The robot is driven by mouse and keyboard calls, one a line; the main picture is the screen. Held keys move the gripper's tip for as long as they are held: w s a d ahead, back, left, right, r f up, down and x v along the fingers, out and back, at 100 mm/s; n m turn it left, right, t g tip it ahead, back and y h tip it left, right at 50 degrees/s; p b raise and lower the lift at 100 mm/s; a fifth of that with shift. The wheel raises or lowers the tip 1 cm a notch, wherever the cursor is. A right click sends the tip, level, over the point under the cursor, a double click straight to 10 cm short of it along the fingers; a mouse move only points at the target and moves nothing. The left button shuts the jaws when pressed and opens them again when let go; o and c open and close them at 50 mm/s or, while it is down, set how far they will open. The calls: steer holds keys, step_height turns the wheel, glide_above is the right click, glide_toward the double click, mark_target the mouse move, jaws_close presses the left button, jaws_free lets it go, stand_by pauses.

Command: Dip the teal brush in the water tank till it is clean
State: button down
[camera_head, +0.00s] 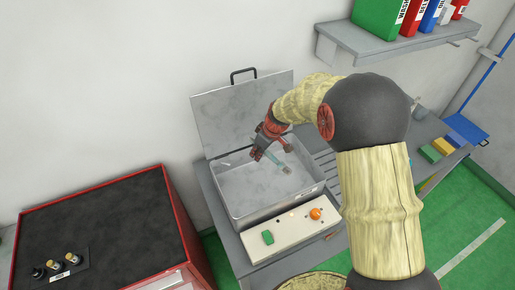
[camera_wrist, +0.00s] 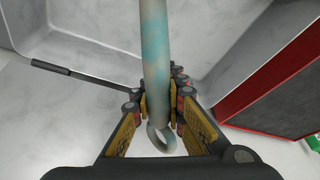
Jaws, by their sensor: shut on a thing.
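The brush (camera_head: 275,161) is in my gripper (camera_head: 258,152), over the open metal tank (camera_head: 238,192) in the head view. It slants down to the right, its far end low inside the tank. In the wrist view, its grey handle (camera_wrist: 155,45) has teal patches and a ring at the near end. My gripper (camera_wrist: 160,104) is shut on the handle just above that ring. The brush head is out of the wrist view. I cannot tell whether its far end touches the water or the tank floor.
The tank's lid (camera_head: 230,110) stands open behind. A control panel (camera_head: 290,232) with a green switch and an orange knob is in front. A red cabinet with a black top (camera_head: 110,225) stands left. A shelf (camera_head: 375,42) with several coloured containers is above right.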

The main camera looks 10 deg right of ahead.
steer(key=g+b, duration=0.1)
steer(key=b, duration=0.7)
glide_toward(255, 181)
steer(key=shift+n+h, duration=0.3)
steer(key=shift+h, duration=0.1)
steer(key=shift+a+x, duration=0.2)
steer(key=shift+x, duration=3)
step_height(255, 181, up, 16)
steer(key=p, duration=0.7)
steer(key=shift+f, duration=0.25)
stand_by(0.5)
stand_by(1.0)
